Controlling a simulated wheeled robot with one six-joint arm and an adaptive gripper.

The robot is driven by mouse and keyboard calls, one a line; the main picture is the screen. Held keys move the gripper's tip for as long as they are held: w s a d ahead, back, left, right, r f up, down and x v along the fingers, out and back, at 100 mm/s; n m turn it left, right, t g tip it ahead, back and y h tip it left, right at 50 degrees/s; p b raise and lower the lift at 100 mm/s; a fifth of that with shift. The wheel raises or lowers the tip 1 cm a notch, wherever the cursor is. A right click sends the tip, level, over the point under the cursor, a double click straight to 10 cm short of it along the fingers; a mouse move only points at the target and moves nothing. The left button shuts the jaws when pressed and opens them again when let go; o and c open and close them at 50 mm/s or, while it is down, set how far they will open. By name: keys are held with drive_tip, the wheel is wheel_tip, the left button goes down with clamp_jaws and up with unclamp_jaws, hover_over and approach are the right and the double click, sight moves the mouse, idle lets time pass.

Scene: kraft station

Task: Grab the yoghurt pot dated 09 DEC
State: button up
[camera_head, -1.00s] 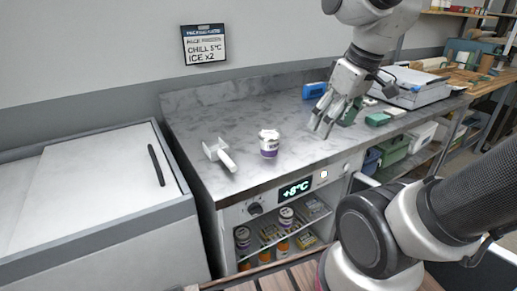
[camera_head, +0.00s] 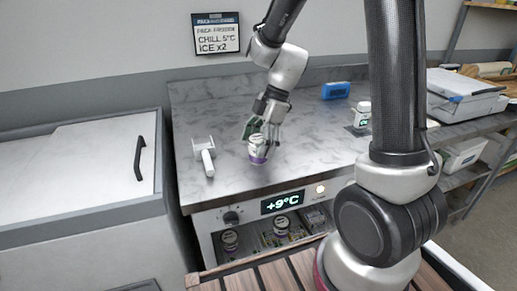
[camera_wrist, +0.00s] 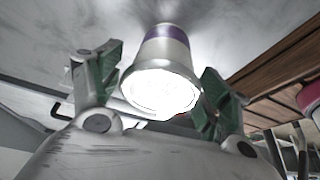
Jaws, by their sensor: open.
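A white yoghurt pot with a purple band (camera_head: 258,153) stands on the grey marbled counter (camera_head: 320,137), near its front edge. No date on it is readable. My gripper (camera_head: 262,135) is at the pot from above and partly hides its upper part. In the wrist view the pot's pale round end (camera_wrist: 160,90) lies between my two green-padded fingers (camera_wrist: 160,75), which are spread on either side. A gap shows beside the left finger; contact at the right one is unclear. More pots (camera_head: 281,226) stand in the cabinet below, their dates also unreadable.
A white scoop-like tool (camera_head: 206,158) lies left of the pot. A blue box (camera_head: 335,90) and a small white device (camera_head: 362,115) are farther right. The cabinet display (camera_head: 282,202) reads +9°C. A wall sign (camera_head: 215,33) reads CHILL 5°C, ICE x2.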

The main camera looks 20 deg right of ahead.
drive_tip(key=shift+x, duration=1.45)
drive_tip(key=c, duration=0.9)
